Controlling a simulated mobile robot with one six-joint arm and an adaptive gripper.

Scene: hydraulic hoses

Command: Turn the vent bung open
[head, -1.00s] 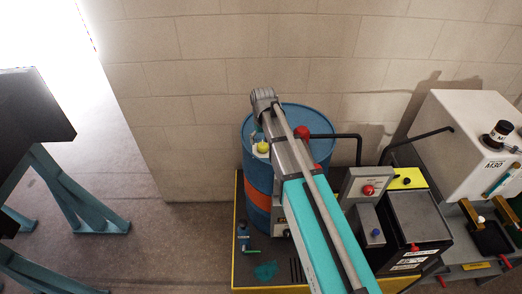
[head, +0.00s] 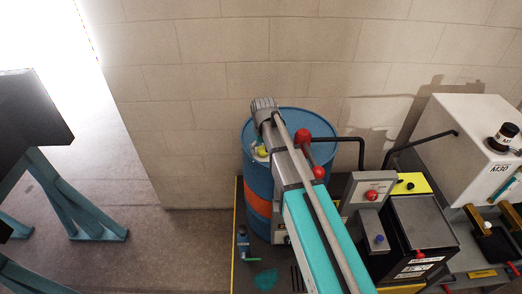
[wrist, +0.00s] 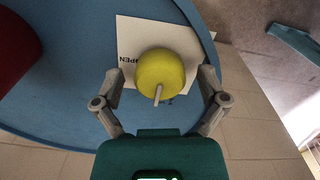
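The yellow vent bung (wrist: 160,73) sits on the blue drum's lid (wrist: 75,45) in the wrist view. A thin pale pin sticks out of it toward my gripper. A white label (wrist: 128,42) lies under the bung, with "OPEN" readable on its left part. My gripper (wrist: 162,86) is open, one finger on each side of the bung, with a gap visible at both sides. In the head view the bung (head: 263,151) shows partly beside my arm on the drum (head: 256,178); my fingers are hidden there.
A red round part (head: 303,136) stands on the drum top right of my arm, and a dark red shape (wrist: 14,50) shows in the wrist view. A black pipe (head: 345,138) runs right from the drum. A block wall (head: 215,100) stands close behind.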

